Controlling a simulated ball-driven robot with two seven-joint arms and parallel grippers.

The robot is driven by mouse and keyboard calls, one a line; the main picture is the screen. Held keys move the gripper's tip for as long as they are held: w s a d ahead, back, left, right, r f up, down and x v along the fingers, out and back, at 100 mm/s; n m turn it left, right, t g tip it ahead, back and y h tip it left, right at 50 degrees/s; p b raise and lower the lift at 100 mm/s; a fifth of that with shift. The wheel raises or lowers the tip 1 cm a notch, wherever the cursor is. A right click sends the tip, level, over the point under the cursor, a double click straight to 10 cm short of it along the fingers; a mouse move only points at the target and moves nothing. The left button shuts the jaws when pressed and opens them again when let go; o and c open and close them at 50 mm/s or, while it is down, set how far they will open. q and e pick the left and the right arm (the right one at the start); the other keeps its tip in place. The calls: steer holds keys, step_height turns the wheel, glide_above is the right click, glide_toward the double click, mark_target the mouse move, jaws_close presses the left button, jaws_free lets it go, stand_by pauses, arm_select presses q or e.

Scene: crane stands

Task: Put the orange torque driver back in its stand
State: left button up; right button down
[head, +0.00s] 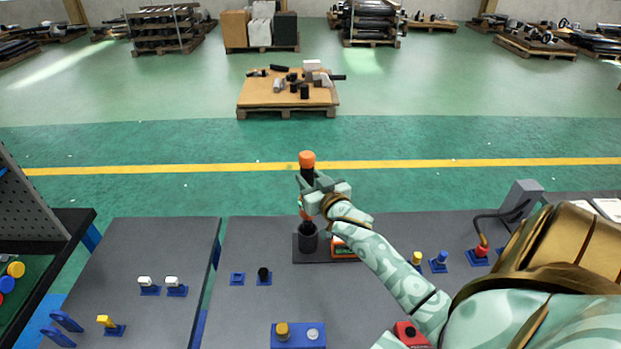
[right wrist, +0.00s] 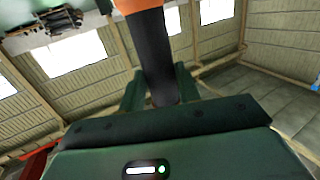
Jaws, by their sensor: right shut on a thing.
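The orange torque driver (head: 307,159) stands about upright in the head view, with an orange top and a black body below it. My right gripper (head: 308,187) is shut around its body. Below the gripper a bit of orange shows just above the stand's black round holder (head: 307,240), which rises from a dark base plate (head: 312,256). I cannot tell whether the driver's lower end is inside the holder or just over it. In the right wrist view the driver's black shaft (right wrist: 167,55) rises between my fingers. My left gripper is not in view.
An orange-fronted box (head: 343,249) sits beside the holder, partly behind my right arm. The grey table (head: 245,310) carries small blue-based knobs and a blue button box (head: 298,336). A red plug with a cable (head: 481,251) is at right.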

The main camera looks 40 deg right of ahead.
stand_by(0.4)
steer(key=shift+f+b, duration=3.1)
steer(key=shift+f, duration=1.5)
steer(key=c, duration=0.9)
jaws_free()
steer(key=shift+r, duration=0.1)
steer(key=shift+f, duration=0.2)
steer(key=shift+s, duration=0.1)
steer(key=p+v, duration=0.3)
steer(key=v, duration=0.2)
